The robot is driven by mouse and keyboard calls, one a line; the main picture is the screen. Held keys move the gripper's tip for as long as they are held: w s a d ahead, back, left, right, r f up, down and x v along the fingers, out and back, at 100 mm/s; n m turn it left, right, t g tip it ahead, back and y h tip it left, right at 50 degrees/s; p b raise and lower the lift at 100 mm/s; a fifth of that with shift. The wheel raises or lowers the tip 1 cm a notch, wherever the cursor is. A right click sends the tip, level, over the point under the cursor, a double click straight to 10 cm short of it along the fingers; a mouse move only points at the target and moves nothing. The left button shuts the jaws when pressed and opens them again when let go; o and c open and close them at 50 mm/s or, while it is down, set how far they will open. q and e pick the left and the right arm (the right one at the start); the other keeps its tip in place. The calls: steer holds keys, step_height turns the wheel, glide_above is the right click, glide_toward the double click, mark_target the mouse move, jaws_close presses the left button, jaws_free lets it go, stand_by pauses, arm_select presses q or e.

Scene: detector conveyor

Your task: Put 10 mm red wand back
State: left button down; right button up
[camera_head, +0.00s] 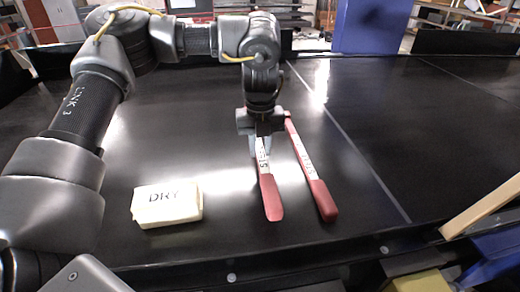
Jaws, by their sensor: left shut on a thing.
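Two red wands with white labelled shafts are on the black conveyor surface. The left wand (270,197) has its red handle toward me, and its shaft runs up between the fingers of my left gripper (262,148). My left gripper points down and is shut on that wand near its upper end; the fingers hide part of it. The right wand (321,198) lies slanted beside it, its far end close to the gripper's right side. The label print is too small to tell which wand is 10 mm. My right gripper is not in view.
A cream block marked DRY (167,204) lies left of the wands. The dark belt (390,110) is clear to the right, beyond a thin pale seam. A wooden bar (482,207) sticks in at the right edge. A blue post (369,25) stands behind the conveyor.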

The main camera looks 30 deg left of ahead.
mark_target(260, 148)
arm_select(q)
steer(key=shift+w+a+f, duration=0.2)
steer(key=shift+w+f, duration=0.15)
steer(key=shift+f, duration=0.15)
steer(key=shift+w+f, duration=0.1)
steer(key=shift+f, duration=0.05)
step_height(260, 148, down, 3)
steer(key=p, duration=0.3)
steer(key=shift+w+a, duration=0.15)
steer(key=shift+f, duration=0.15)
steer(key=shift+f, duration=0.2)
steer(key=c, duration=1.2)
jaws_free()
